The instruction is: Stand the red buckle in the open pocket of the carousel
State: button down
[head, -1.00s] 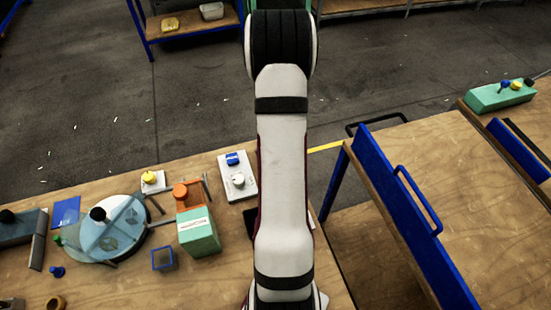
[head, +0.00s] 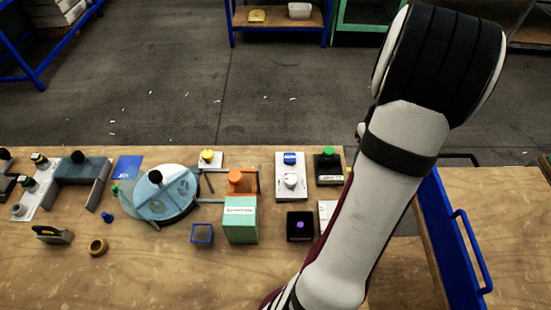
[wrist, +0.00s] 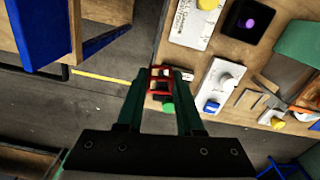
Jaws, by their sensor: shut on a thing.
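My gripper (wrist: 160,76) shows in the wrist view with two dark green fingers shut on the red buckle (wrist: 153,83), an open red frame between the fingertips. It is held in the air near the workbench edge, with floor and part of the bench behind it. In the head view, the gripper and buckle are out of sight; only my arm shows at the right. The carousel (head: 178,209) is a round light blue disc with a black knob, left of centre on the bench. Darker patches show on its top; I cannot tell which pocket is open.
A blue panel (head: 455,240) edges the right table. The bench front is mostly clear.

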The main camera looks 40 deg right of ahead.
jog(key=w+a+n, duration=0.3)
jog(key=w+n, duration=0.3)
jog(key=w, duration=0.7)
jog(key=n, duration=1)
send_over(169, 172)
notch_tip(169, 172, down, 6)
jog(key=shift+s+f, duration=0.1)
jog(key=shift+s, duration=0.05)
jog(key=shift+f, duration=0.3)
notch_tip(169, 172, down, 3)
jog(key=shift+f, duration=0.2)
jog(key=shift+f, duration=0.15)
jog(key=c, duration=0.8)
grip_release()
jog(key=shift+c, duration=0.2)
